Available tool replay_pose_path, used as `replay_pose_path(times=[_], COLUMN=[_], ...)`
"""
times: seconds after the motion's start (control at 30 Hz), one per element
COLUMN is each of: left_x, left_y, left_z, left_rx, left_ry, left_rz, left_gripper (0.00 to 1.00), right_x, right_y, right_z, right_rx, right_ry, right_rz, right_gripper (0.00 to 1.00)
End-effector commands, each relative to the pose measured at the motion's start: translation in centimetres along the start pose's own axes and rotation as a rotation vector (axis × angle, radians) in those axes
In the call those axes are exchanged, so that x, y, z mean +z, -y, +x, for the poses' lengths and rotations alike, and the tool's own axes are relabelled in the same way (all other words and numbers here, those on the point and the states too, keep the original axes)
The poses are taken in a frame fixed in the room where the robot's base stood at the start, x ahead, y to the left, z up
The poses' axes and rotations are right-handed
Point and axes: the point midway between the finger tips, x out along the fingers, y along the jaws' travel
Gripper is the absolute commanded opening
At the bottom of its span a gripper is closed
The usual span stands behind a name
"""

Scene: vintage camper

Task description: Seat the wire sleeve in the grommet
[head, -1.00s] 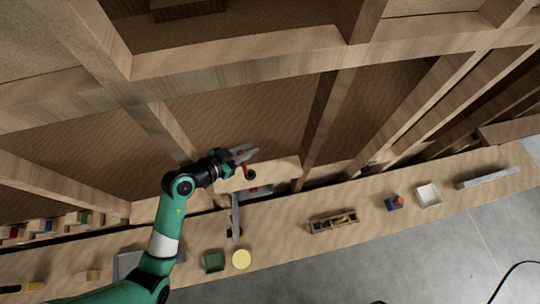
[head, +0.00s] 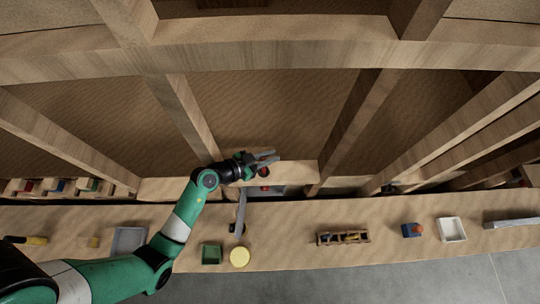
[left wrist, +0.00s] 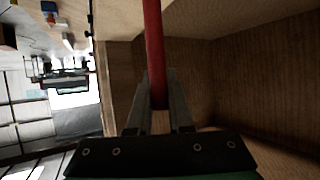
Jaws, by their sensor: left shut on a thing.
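My left gripper (head: 268,158) is by the wooden crosspiece (head: 298,174) at the foot of the wall framing. In the left wrist view its fingers (left wrist: 158,92) are closed around a long red rod, which I take to be the wire sleeve (left wrist: 153,45). The sleeve runs up from between the fingers and out of the top of that view. In the head view a small red bit (head: 264,172) shows just under the fingers. I cannot make out the grommet, or whether the sleeve touches it. My right gripper is not in view.
Wooden studs stand on both sides of the gripper. The bench below holds a long grey tool (head: 241,208), a green tray (head: 212,254), a yellow round piece (head: 239,257), a wooden organizer (head: 343,238), a blue block (head: 411,230) and a white tray (head: 451,229). Clear bench lies between them.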

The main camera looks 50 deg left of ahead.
Motion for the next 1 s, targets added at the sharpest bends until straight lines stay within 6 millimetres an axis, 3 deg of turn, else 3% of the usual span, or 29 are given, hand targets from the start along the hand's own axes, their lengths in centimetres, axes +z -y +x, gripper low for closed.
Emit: replay_pose_path(times=[0.33,0.37,0.53,1.0], left_x=[0.45,0.51,0.49,0.21], left_y=[0.00,-0.01,0.00,0.03], left_z=[0.24,0.26,0.26,0.06], left_rx=[0.000,0.001,0.000,-0.001], left_ry=[0.000,0.000,-0.001,-0.001], left_rz=[0.000,0.000,0.001,0.002], left_gripper=[0.00,0.20,0.48,0.48], right_x=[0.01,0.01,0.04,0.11], right_y=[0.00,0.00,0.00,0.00], right_z=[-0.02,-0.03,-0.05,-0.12], right_rx=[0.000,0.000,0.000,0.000], right_ry=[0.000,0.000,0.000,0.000], right_rz=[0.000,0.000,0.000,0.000], right_gripper=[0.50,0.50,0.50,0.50])
